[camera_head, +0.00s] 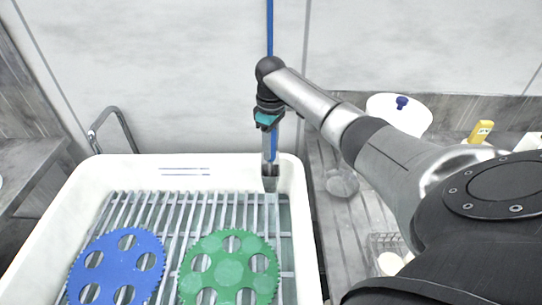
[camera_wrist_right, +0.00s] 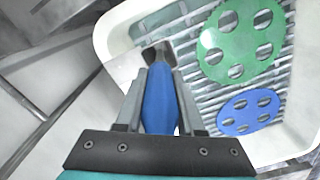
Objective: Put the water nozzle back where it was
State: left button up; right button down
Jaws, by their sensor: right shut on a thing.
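The water nozzle has a blue body (camera_wrist_right: 158,100) and a grey metal tip (camera_head: 270,183). It hangs on a blue hose (camera_head: 270,30) that comes down from above. My right gripper (camera_head: 269,148) is shut around the blue body, which also shows between its two fingers in the right wrist view (camera_wrist_right: 160,88). The nozzle points down over the back right part of a white sink tray (camera_head: 235,165), to the right of and behind the green platen. The nozzle's resting place cannot be made out. My left gripper is not in view.
A blue platen (camera_head: 118,262) and a green platen (camera_head: 230,272) with lighter patches lie on the tray's slatted rack. A curved metal handle (camera_head: 110,115) stands behind left. At right are a white round container (camera_head: 400,112), a yellow item (camera_head: 481,131) and a clear vessel (camera_head: 341,182).

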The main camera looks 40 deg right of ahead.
jog(key=shift+f, duration=1.65)
jog(key=shift+f, duration=0.15)
jog(key=c, duration=0.5)
grip_release()
notch_tip(320, 180, up, 12)
jog(key=shift+r+p, duration=0.2)
jog(key=shift+p, duration=0.6)
